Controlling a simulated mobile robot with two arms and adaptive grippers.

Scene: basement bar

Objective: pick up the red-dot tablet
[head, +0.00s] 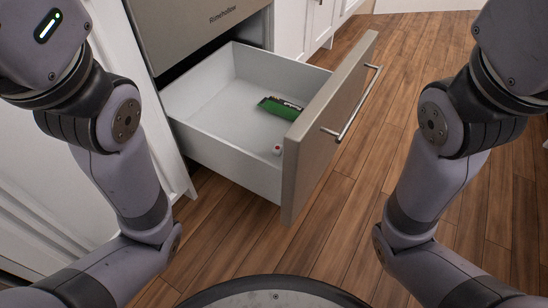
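A small white item with a red mark (277,150) lies on the floor of the open drawer (215,149), close to the inside of its front panel. It may be the red-dot tablet, but it is too small to be sure. A green item with a dark, lettered edge (280,108) lies farther back in the drawer, apart from the white one. My two arms come in at the left and right sides of the view. Neither gripper shows.
The drawer front (325,130) is grey-brown with a metal bar handle (352,104). The drawer sticks out from a cabinet over a wooden floor (340,235). White cabinets stand at the left and behind. The floor to the right is clear.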

